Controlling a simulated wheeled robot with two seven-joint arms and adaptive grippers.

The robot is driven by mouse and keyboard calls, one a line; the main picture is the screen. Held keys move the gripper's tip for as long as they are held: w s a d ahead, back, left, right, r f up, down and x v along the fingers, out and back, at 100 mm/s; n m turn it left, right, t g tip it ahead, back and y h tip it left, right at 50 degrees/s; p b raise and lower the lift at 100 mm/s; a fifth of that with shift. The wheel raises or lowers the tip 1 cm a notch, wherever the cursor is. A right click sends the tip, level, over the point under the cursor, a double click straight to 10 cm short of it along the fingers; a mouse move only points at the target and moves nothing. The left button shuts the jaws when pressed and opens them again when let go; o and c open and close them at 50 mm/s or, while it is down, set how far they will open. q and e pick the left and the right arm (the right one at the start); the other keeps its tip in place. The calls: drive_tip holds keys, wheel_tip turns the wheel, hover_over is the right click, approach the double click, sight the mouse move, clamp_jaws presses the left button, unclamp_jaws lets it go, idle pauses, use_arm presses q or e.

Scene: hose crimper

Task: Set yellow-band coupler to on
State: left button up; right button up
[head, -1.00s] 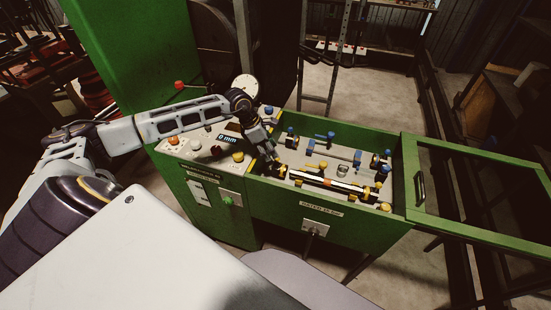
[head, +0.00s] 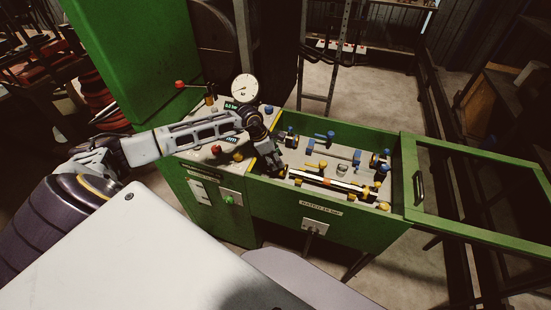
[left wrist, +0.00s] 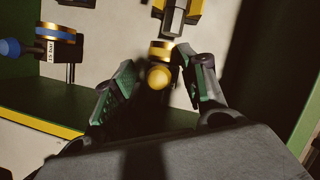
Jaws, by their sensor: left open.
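The yellow-band coupler (left wrist: 160,55) shows in the left wrist view as a yellow band with a round yellow knob, in front of and between my fingers. I cannot tell whether they touch it. My left gripper (left wrist: 162,78) is open. In the head view, my left gripper (head: 274,168) points down into the left end of the green machine's bay and hides most of this coupler. A black and white hose (head: 325,182) runs right from there to another yellow-knobbed fitting (head: 383,206). My right gripper is not in view.
A blue-knobbed coupler (left wrist: 45,47) stands left in the left wrist view. Blue clamps (head: 329,136) and a yellow clamp (head: 322,165) stand in the bay. A control panel (head: 205,158) and gauge (head: 244,88) lie left. The framed green lid (head: 470,237) is swung right.

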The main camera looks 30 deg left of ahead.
use_arm(q)
clamp_jaws()
drive_tip(key=shift+w+d+b, duration=0.2)
drive_tip(key=shift+d+b, duration=0.15)
drive_tip(key=shift+d, duration=0.5)
drive_tip(key=shift+w+d+b, duration=0.15)
drive_tip(key=shift+d+b, duration=0.2)
drive_tip(key=shift+d, duration=0.5)
unclamp_jaws()
drive_tip(key=shift+w+d, duration=0.1)
drive_tip(key=shift+d, duration=0.05)
drive_tip(key=shift+a+r, duration=0.1)
drive_tip(key=shift+a, duration=0.1)
